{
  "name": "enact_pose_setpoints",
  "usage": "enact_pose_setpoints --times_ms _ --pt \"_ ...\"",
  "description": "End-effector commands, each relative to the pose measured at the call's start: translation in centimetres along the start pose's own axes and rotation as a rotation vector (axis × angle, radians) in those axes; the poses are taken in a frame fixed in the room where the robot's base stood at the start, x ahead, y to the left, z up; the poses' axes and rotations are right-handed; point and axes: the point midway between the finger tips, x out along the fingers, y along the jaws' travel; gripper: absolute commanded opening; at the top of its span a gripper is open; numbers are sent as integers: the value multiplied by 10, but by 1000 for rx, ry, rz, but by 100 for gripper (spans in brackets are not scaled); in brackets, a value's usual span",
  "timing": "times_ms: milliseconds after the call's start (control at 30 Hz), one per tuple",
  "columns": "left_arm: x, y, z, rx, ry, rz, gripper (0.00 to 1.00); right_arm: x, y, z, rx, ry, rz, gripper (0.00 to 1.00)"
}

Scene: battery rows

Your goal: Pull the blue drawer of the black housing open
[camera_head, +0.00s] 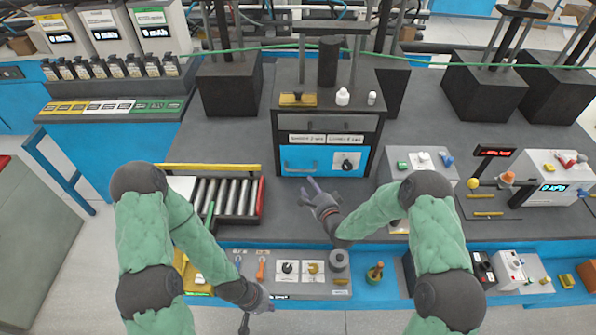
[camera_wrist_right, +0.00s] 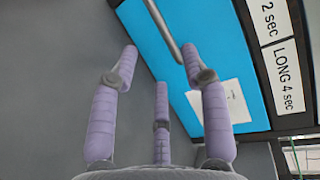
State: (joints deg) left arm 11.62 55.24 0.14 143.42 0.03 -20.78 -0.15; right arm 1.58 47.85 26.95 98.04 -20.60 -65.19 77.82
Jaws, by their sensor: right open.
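The black housing (camera_head: 363,100) stands at the back middle of the bench. Its blue drawer (camera_head: 323,156) is low in its front, below two white labels, and looks flush with the housing. A thin metal handle (camera_head: 300,171) is on the drawer's left half. My right gripper (camera_head: 310,189) is just in front of the drawer, open and empty. In the right wrist view its purple fingers (camera_wrist_right: 160,68) are spread, with the handle (camera_wrist_right: 166,30) just beyond them, close to the right fingertip; contact is unclear. My left gripper (camera_head: 252,306) hangs low at the front edge, its fingers mostly hidden.
A tray of metal rollers (camera_head: 226,196) lies left of the housing. A grey box with coloured knobs (camera_head: 418,160) stands to the right. A panel with switches (camera_head: 290,268) runs along the front. Bare grey bench lies before the drawer.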

Motion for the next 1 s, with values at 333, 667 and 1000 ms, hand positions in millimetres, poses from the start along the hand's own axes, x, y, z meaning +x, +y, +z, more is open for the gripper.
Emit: enact_pose_setpoints --times_ms 333,667,1000 --pt "1 0 0 0 0 0 0 49 0 1 -2 -1 0 46" --pt "4 -1 0 0 0 0 0 95 0 0 -1 0 1 46" --pt "4 -1 0 0 0 0 0 106 0 0 -1 0 2 46"
